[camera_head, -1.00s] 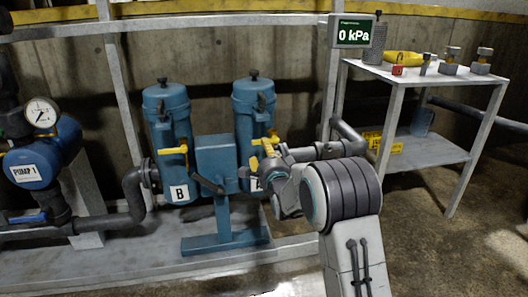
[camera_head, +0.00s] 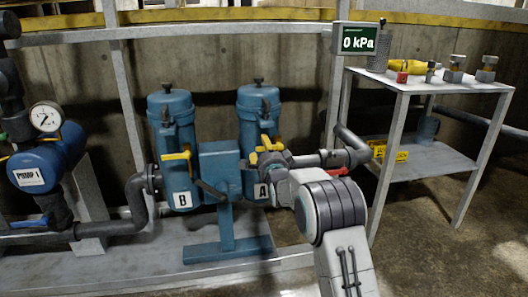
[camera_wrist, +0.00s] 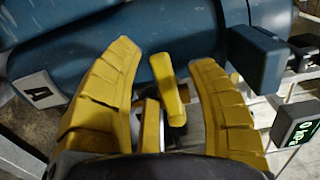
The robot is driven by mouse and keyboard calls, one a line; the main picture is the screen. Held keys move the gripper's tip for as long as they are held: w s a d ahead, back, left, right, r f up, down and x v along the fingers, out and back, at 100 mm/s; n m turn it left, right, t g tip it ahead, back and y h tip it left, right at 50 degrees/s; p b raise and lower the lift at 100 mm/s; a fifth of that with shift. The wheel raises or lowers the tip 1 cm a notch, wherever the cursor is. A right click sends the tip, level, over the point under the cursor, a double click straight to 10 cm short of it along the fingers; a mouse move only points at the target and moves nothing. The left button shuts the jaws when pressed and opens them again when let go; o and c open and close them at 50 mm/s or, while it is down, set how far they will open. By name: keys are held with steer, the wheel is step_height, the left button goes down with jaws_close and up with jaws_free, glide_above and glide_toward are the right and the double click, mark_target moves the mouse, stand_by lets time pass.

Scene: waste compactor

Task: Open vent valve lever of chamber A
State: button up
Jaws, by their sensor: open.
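Chamber A (camera_head: 258,103) is a blue upright cylinder with a white "A" label (camera_head: 262,191), which also shows in the wrist view (camera_wrist: 39,94). Its yellow valve lever (camera_wrist: 168,88) stands between my fingers in the wrist view, with a second short yellow piece (camera_wrist: 151,126) close by. My gripper (camera_head: 266,152) is at the front of chamber A in the head view. In the wrist view my gripper (camera_wrist: 165,60) has its yellow fingers wide apart, one on each side of the lever, with gaps visible. In the head view the fingers and lever are hard to tell apart.
Chamber B (camera_head: 172,125) with its yellow lever (camera_head: 177,156) stands left of A. A blue post (camera_head: 219,165) stands between them. A red handle (camera_head: 338,171) is on the right-hand pipe. A display (camera_head: 355,39) reads 0 kPa. A shelf (camera_head: 435,80) holds several small parts.

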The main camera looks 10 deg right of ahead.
stand_by(0.4)
jaws_close()
stand_by(0.4)
